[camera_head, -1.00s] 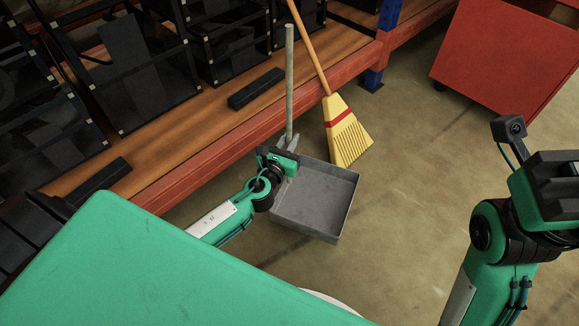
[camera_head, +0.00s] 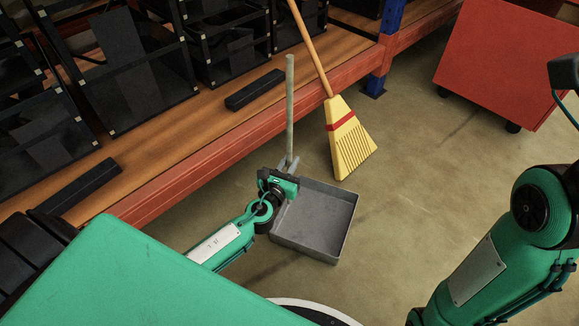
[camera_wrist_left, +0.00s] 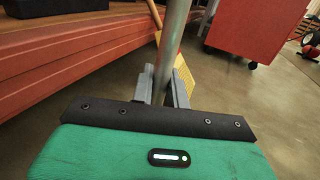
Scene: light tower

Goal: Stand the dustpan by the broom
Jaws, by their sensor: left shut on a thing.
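The grey dustpan (camera_head: 318,215) is upright with its pan low by the floor and its long handle (camera_head: 290,105) rising. I cannot tell whether the pan touches the floor. My left gripper (camera_head: 289,165) is shut on the lower part of the handle; the left wrist view shows the handle (camera_wrist_left: 176,40) between the two fingers (camera_wrist_left: 163,88). The yellow broom (camera_head: 349,140) with a red band leans against the shelf edge, right of the dustpan and a little apart. It shows partly behind the handle in the left wrist view (camera_wrist_left: 186,74). My right gripper is out of view.
An orange-red shelf (camera_head: 190,171) with black crates (camera_head: 120,55) runs along the left and back. A blue post (camera_head: 383,55) stands behind the broom. A red wheeled cabinet (camera_head: 505,60) is at the upper right. The floor (camera_head: 420,160) between is clear.

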